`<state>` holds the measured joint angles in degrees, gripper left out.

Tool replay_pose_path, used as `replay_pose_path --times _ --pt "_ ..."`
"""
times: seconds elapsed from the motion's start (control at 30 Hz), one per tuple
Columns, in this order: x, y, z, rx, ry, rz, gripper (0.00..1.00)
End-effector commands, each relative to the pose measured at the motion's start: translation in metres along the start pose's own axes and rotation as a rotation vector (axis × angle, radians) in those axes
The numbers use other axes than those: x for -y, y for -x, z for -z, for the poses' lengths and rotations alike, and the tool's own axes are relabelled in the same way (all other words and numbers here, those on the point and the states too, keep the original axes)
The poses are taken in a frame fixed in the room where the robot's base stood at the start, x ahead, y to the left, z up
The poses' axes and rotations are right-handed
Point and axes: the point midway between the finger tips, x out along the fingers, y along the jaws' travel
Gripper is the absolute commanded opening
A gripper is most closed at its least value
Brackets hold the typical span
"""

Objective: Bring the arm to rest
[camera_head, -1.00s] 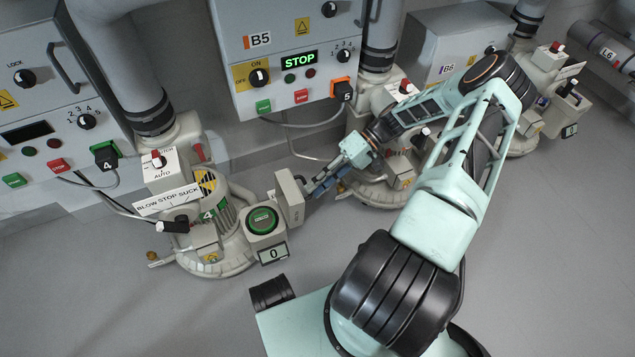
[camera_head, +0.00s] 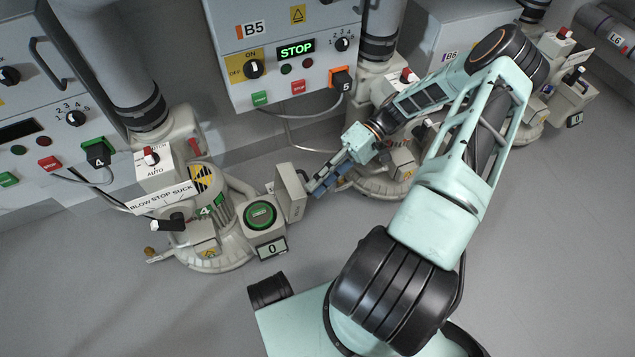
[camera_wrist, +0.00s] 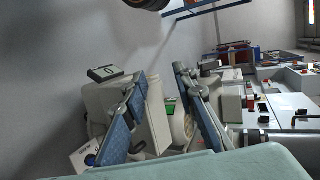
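My pale green arm stretches from its base at the bottom, bends at the upper right and reaches back toward the middle. My gripper (camera_head: 314,190) is just right of the raised white cover (camera_head: 290,194) on blower 4. Whether it touches the cover is unclear. In the wrist view, the two blue-padded fingers (camera_wrist: 161,78) stand apart, with pale machine parts seen between and behind them. I see nothing clearly held.
Blower 4 (camera_head: 228,225) has a green button (camera_head: 260,215) and a display reading 0 (camera_head: 271,248). Panel B5 (camera_head: 225,75) shows STOP. Another blower (camera_head: 375,185) stands behind my gripper. Grey floor is open at the lower left and right.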

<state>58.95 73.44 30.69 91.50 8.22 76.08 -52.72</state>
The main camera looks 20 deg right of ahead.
Motion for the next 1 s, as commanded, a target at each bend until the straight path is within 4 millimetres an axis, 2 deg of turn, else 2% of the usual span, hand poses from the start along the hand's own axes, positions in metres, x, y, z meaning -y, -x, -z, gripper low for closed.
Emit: replay_pose_path --times 0.03,0.2,0.73,1.0 --pt "-0.039 0.084 0.026 -0.134 0.0 -0.161 0.26" --pt "-0.032 0.084 0.026 -0.128 0.005 -0.157 0.26" --pt "-0.029 0.075 0.027 -0.118 0.008 -0.143 0.26" --pt "-0.004 0.089 0.026 -0.109 0.003 -0.165 0.26"
